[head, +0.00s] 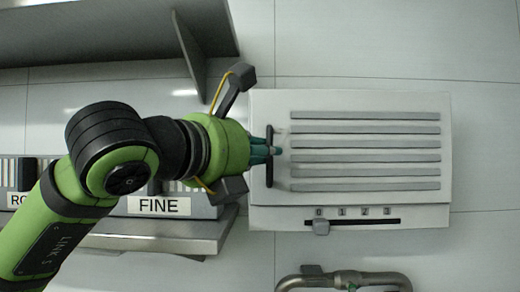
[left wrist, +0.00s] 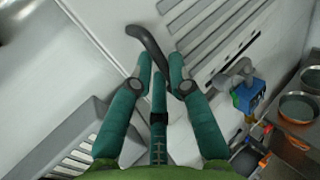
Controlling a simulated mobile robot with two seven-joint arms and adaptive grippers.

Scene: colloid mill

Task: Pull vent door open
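The vent door (head: 365,148) is a pale panel with several grey horizontal slats, at the right of the head view. A dark upright bar handle (head: 269,172) is on its left side. The handle (left wrist: 148,42) also shows in the left wrist view as a curved dark bar running in between my fingers. My left gripper (head: 272,151) has its teal fingers drawn together around the middle of the handle, tips just past the bar. The fingers hide that part of it. In the wrist view, the slats (left wrist: 215,30) lie beyond the fingers. My right gripper is not in view.
A slider (head: 321,227) on a 0 to 3 scale sits below the slats. A bent metal pipe (head: 345,280) is at the bottom. A grey unit marked FINE (head: 158,206) and a grey shelf (head: 110,30) are at the left. Pans (left wrist: 298,106) stand at the right in the wrist view.

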